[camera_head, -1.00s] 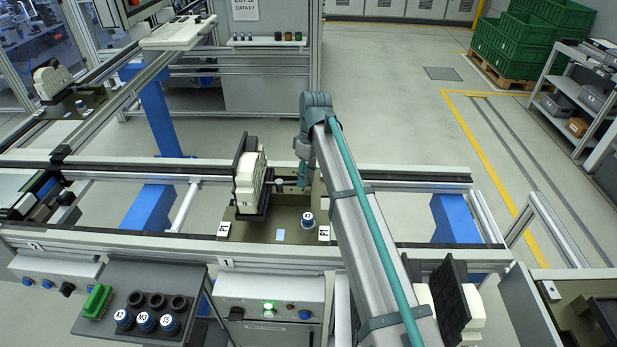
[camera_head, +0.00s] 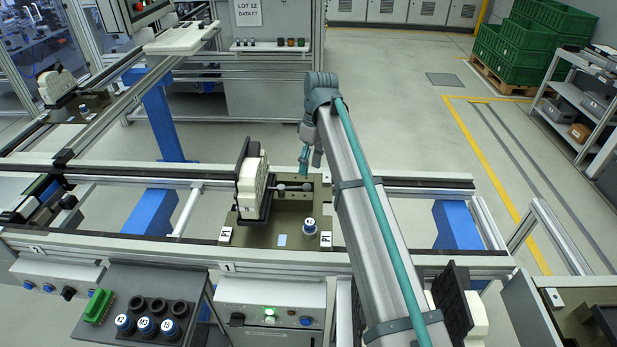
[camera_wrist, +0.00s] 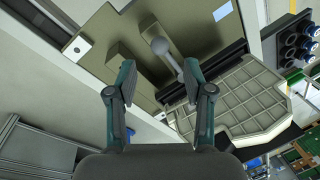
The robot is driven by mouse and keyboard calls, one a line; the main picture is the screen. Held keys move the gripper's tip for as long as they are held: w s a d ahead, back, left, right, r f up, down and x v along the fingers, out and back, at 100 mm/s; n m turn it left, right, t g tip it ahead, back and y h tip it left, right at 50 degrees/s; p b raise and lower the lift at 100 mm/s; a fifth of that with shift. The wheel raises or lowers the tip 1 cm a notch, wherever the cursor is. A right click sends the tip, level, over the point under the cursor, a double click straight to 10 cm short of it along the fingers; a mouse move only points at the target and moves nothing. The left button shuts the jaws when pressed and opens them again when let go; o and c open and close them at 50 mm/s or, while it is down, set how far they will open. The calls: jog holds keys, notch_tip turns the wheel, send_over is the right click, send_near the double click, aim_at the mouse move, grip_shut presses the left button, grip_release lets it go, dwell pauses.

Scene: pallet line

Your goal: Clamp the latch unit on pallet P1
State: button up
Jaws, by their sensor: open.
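Pallet P1 (camera_head: 265,236) lies on the line in the middle of the head view, with "P1" labels at its front corners. On it stands the latch unit (camera_head: 251,186), a cream ribbed block against a black plate. A grey lever with a ball knob (camera_head: 281,187) lies between the unit and a small block at the right; the knob also shows in the wrist view (camera_wrist: 160,45). My gripper (camera_head: 304,162) is open and empty above and behind the lever. In the wrist view, my gripper's fingertips (camera_wrist: 159,84) are on either side of the lever's line, apart from it.
A labelled blue-and-white knob (camera_head: 309,226) stands on the pallet's front right. A dark stand (camera_head: 125,290) with several labelled knobs is at front left. Another cream unit (camera_head: 474,312) is at front right, partly behind my arm. Rails run along both pallet sides.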

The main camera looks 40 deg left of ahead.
jog(key=r, duration=0.2)
jog(key=w+r, duration=0.1)
jog(key=r, duration=0.2)
jog(key=shift+r, duration=0.25)
jog(key=shift+w, duration=0.1)
